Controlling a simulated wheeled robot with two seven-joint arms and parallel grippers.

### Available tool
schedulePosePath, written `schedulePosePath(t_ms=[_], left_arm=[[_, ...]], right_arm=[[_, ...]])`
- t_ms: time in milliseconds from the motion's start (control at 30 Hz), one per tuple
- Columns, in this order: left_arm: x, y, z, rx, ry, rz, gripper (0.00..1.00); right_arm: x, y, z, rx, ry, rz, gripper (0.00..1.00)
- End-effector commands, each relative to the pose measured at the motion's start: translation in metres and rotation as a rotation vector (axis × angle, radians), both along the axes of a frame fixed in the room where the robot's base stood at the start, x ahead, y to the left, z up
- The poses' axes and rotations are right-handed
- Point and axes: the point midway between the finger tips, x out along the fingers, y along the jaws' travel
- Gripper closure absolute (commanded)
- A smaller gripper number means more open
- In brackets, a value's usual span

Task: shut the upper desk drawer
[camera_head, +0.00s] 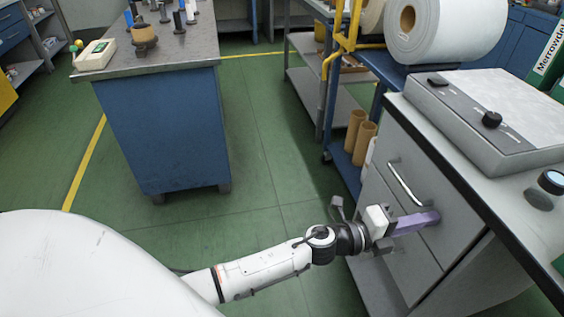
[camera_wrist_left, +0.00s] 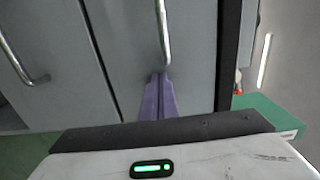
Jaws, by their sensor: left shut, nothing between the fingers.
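The upper desk drawer (camera_head: 426,186) is the grey front just under the black-edged desktop, with a curved metal handle (camera_head: 404,183). Its front looks flush or nearly flush with the desk; I cannot tell if a small gap is left. My left gripper (camera_head: 436,217) is shut and empty, its purple fingers pointing at this front below the handle. In the left wrist view the fingers (camera_wrist_left: 158,84) end at the drawer front (camera_wrist_left: 130,50), beside the end of the handle (camera_wrist_left: 163,35); contact looks likely but the tips are hard to judge. My right gripper is not in view.
A lower front with its own handle (camera_wrist_left: 22,66) adjoins. On the desktop (camera_head: 440,133) sits a grey device (camera_head: 490,115). A rack with a large white roll (camera_head: 440,30) stands behind. A blue workbench (camera_head: 165,130) is at left, with open green floor (camera_head: 270,180) between.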

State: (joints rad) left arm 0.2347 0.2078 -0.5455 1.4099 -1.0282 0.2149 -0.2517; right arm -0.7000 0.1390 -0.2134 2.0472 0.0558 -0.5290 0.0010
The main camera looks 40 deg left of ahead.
Motion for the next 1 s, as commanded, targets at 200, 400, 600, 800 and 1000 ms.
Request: schedulePosePath(t_ms=[200,400,600,800,1000], left_arm=[[0.001,-0.004,0.006,-0.005,-0.009,-0.002,1.00],[-0.014,0.011,0.005,-0.004,-0.007,-0.009,1.00],[-0.048,0.041,0.003,-0.002,-0.004,-0.016,1.00],[-0.079,0.068,0.002,-0.003,-0.004,-0.016,1.00],[-0.096,0.081,0.002,-0.004,-0.005,-0.017,1.00]], right_arm=[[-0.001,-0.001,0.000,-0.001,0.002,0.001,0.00],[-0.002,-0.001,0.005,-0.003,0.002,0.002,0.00],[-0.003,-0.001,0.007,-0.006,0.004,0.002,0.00],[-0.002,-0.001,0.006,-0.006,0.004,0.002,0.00],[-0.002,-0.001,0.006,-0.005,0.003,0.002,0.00]])
